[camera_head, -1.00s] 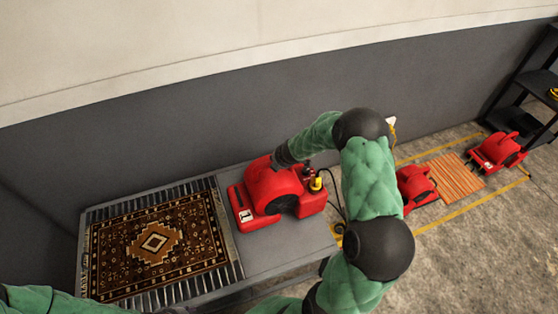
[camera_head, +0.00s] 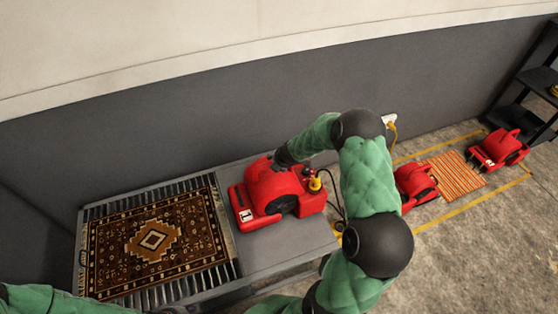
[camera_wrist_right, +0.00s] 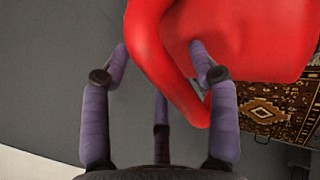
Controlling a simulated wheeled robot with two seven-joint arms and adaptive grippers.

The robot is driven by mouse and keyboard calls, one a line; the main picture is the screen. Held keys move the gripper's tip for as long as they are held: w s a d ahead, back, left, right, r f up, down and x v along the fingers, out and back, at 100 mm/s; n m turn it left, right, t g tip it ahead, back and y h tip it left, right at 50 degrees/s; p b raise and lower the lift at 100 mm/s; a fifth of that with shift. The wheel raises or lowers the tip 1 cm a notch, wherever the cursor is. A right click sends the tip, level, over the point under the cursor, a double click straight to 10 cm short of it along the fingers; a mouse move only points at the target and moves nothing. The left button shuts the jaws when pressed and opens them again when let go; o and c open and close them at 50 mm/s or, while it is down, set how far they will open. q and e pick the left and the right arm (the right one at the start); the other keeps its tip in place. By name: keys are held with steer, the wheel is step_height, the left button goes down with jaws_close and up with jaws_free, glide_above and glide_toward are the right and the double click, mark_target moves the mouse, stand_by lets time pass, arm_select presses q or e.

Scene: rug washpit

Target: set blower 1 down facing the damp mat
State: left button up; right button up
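An orange striped mat (camera_head: 453,177) lies on the floor, possibly the damp mat. One red blower (camera_head: 415,182) is left of it and another (camera_head: 499,147) right of it.
The brown patterned rug (camera_head: 190,225) lies on a slatted rack, part of the bench (camera_head: 285,245). Yellow floor lines (camera_head: 470,215) surround the mat. A black shelf (camera_head: 527,85) stands at far right. A cable runs beside the bench near a wall socket (camera_head: 389,119).

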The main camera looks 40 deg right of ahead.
steer(key=p+v, duration=0.4)
steer(key=v, duration=0.8)
steer(key=s+a+f+m+g+y, duration=0.1)
steer(key=s+a+f+m+y, duration=0.2)
steer(key=a, duration=0.5)
steer(key=s+a+f+m+g+y, duration=0.1)
steer(key=a+f+m, duration=0.1)
steer(key=a+f, duration=0.4)
steer(key=s+a+f+m+g+y, duration=0.1)
steer(key=s+a+f+m+y, duration=0.15)
steer(key=a, duration=0.65)
steer(key=s+a+f+m+g, duration=0.3)
steer(key=s+a+f+m, duration=0.4)
steer(key=s, duration=0.5)
steer(key=a+m, duration=0.2)
steer(key=a, duration=0.1)
steer(key=shift+f, duration=0.25)
